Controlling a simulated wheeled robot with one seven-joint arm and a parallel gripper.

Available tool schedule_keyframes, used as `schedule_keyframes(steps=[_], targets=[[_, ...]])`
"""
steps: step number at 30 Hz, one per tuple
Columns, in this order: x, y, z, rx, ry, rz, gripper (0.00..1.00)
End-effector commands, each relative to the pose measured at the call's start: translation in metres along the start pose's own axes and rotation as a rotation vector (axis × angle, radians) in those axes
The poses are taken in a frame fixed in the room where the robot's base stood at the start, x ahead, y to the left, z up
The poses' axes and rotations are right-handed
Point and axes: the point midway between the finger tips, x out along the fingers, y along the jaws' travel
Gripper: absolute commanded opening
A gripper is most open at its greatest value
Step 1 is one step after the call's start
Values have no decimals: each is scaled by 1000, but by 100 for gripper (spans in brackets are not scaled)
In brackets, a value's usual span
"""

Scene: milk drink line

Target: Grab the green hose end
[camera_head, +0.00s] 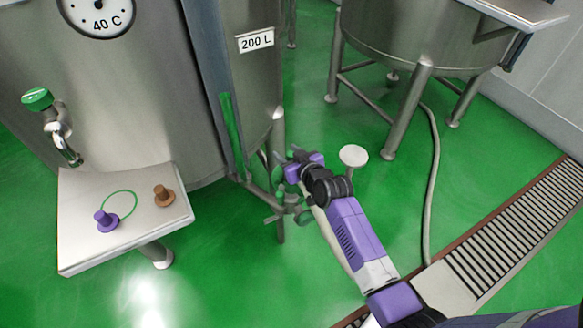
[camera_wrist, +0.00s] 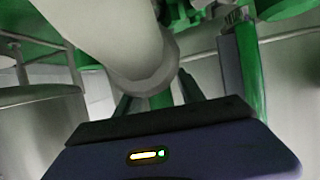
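My gripper (camera_head: 288,158) is at the foot of the 200 L tank, by the pipe and valve there. In the wrist view its two dark fingers (camera_wrist: 158,98) stand apart. A pale thick hose-like tube (camera_wrist: 120,40) with a grey collar (camera_wrist: 148,85) comes down in front of them. A green piece (camera_wrist: 161,101) shows just below the collar, between the fingers, with gaps beside it. I cannot tell for sure whether it is the green hose end. In the head view the arm largely hides this spot; a green round part (camera_head: 306,214) shows beside the arm.
The steel 200 L tank (camera_head: 258,75) carries a green upright strip (camera_head: 232,135), close to my gripper. A small steel table (camera_head: 75,255) holds a purple and a brown fitting. Another tank's legs (camera_head: 408,105), a grey hose (camera_head: 433,180) and a floor grate (camera_head: 520,225) are at right.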

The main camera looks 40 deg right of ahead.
Motion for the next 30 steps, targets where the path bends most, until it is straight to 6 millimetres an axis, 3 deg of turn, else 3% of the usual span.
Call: schedule_keyframes(steps=[1,6,22,26,30], targets=[[0,0,0,0,0,0,34],[0,0,1,0,-1,0,1],[-2,-1,-2,0,-4,-1,0],[-7,-1,-15,0,-1,-1,0],[-16,0,-40,-1,3,0,0]])
